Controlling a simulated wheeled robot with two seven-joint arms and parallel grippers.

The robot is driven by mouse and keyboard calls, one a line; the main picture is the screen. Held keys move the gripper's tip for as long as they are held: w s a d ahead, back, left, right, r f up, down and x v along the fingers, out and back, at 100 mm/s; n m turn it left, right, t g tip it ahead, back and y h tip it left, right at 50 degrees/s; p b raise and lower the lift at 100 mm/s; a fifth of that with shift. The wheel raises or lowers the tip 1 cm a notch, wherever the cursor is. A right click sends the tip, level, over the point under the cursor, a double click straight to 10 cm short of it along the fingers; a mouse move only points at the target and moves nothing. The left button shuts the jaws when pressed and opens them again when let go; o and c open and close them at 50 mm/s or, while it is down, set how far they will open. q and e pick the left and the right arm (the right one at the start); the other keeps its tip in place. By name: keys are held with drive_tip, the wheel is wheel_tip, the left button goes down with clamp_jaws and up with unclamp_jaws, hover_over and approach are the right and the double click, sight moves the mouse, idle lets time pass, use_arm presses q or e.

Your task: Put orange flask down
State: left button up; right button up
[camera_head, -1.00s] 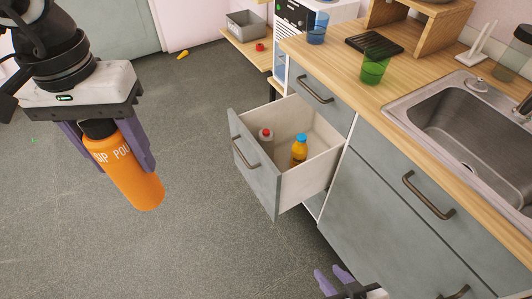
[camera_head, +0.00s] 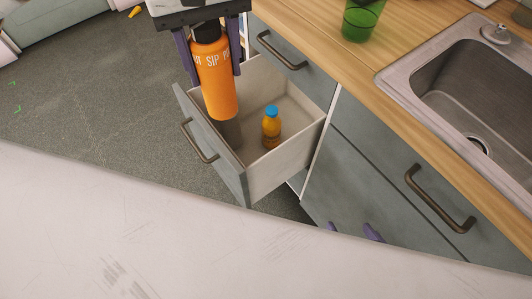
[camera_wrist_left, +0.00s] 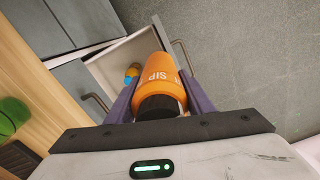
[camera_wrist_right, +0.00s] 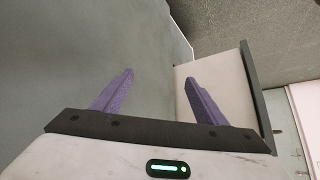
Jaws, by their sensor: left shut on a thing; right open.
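My left gripper (camera_head: 207,50) is shut on the orange flask (camera_head: 217,85), around its upper body below the dark cap. The flask hangs nearly upright, cap up, over the left part of the open drawer (camera_head: 293,163). I cannot tell whether its base touches anything. In the left wrist view the flask (camera_wrist_left: 160,78) sits between the two purple fingers, with the drawer (camera_wrist_left: 115,62) beyond it. My right gripper (camera_wrist_right: 160,77) is open and empty, low beside the cabinet front; only its purple fingertips show in the head view (camera_head: 352,230).
A small orange bottle with a blue cap (camera_head: 271,130) stands in the drawer. A grey object (camera_head: 229,133) shows just under the flask, mostly hidden. A green cup (camera_head: 361,20) stands on the counter (camera_head: 335,58) left of the sink (camera_head: 450,100). A pale surface blocks the lower head view.

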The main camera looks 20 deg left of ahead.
use_arm(q)
drive_tip(key=w+d+f+n+b, duration=0.1)
drive_tip(key=w+f+n+b, duration=0.2)
drive_tip(key=f+n+b, duration=0.5)
drive_tip(key=w+d+f+n+b, duration=0.2)
drive_tip(key=f+n+b, duration=0.6)
drive_tip(key=f, duration=2.2)
drive_tip(key=w+b, duration=0.1)
drive_tip(key=b, duration=0.2)
drive_tip(key=shift+d, duration=0.2)
use_arm(e)
drive_tip(key=w+a+f+n+g+y, duration=0.1)
drive_tip(key=a+f, duration=0.4)
drive_tip(key=f, duration=0.6)
drive_tip(key=shift+w+a+y, duration=0.2)
drive_tip(key=shift+w+y, duration=0.2)
drive_tip(key=shift+y, duration=0.1)
use_arm(q)
drive_tip(key=shift+f, duration=0.15)
drive_tip(key=o, duration=1)
drive_tip(key=shift+f, duration=0.15)
drive_tip(key=o, duration=0.4)
drive_tip(key=shift+o, duration=0.2)
drive_tip(key=shift+r, duration=0.2)
use_arm(e)
drive_tip(key=shift+r, duration=0.1)
